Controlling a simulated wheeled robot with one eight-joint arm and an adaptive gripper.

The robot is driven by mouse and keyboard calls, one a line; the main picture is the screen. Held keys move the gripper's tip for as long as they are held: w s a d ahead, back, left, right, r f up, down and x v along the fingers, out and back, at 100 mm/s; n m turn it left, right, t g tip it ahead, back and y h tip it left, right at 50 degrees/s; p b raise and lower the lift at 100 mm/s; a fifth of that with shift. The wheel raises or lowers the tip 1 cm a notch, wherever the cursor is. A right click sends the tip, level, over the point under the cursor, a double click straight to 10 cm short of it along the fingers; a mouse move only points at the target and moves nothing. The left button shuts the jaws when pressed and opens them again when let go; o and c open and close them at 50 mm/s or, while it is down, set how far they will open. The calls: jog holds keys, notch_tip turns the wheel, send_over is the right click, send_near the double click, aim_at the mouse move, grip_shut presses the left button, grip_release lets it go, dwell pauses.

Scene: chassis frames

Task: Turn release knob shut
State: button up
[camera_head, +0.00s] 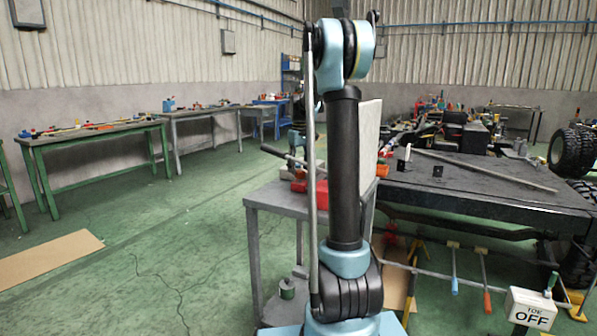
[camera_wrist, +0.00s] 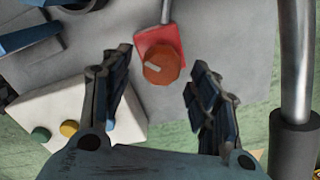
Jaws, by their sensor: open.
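A round orange-red knob (camera_wrist: 162,67) with a short white mark on its face shows in the wrist view. It sits on a red block (camera_wrist: 163,37), with a metal rod running up from it. My gripper (camera_wrist: 159,76) is open, with one dark finger on each side of the knob. I see no clear contact, and the gap in depth cannot be told. In the head view my upright arm hides the gripper and part of the bench. A red block (camera_head: 321,194) shows beside my arm there, but no knob can be made out.
The grey bench (camera_head: 277,198) stands beside a dark chassis table (camera_head: 480,185). In the wrist view a pale box (camera_wrist: 62,108) with green and yellow buttons is at left, and a metal tube (camera_wrist: 295,65) at right.

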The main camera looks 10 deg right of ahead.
jog(key=shift+f, duration=0.55)
